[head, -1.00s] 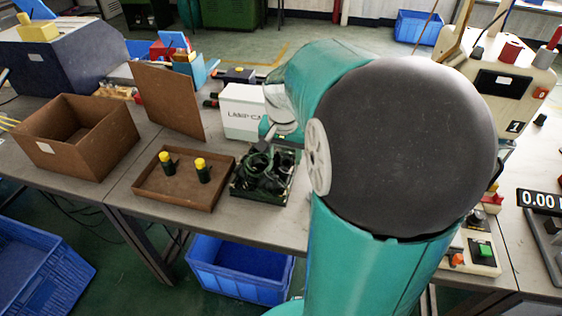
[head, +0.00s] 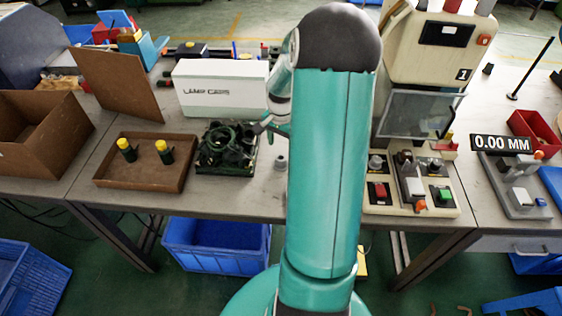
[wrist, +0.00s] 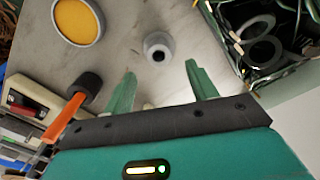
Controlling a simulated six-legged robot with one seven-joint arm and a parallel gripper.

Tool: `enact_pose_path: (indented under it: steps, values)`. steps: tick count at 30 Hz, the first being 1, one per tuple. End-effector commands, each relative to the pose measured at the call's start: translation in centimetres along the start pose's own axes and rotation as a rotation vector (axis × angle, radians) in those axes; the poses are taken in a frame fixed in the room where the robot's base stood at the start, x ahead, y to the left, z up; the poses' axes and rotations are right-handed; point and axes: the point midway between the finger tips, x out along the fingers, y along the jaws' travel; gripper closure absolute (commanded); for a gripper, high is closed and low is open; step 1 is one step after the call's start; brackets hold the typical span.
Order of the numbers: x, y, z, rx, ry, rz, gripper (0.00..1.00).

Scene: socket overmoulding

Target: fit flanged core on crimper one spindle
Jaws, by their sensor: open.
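A small grey flanged core (head: 281,162) stands on the table, just left of my arm. In the wrist view the grey core (wrist: 158,47), with a dark central hole, lies just beyond and between my fingertips, apart from them. My gripper (wrist: 160,74) is open with nothing between its two green fingers. In the head view my gripper (head: 264,127) is small and partly hidden by my arm, above and left of the core. Crimper one (head: 440,55), a cream machine marked 1, stands to the right with a clear guard. I cannot tell its spindle apart clearly.
A dark green tray of rings (head: 203,170) is left of the core. A brown tray (head: 140,184) holds two yellow-topped parts. A white box (head: 215,100) stands behind. A yellow disc (wrist: 77,18) and an orange-and-black item (wrist: 77,106) are nearby in the wrist view.

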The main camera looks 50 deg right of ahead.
Motion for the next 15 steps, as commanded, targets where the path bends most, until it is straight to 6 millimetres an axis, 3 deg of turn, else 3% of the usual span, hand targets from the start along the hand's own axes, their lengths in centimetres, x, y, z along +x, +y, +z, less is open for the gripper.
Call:
enact_pose_path:
  steps: [15]
  values:
    - [6.3,0.2,0.4,0.000,-0.003,0.001,0.43]
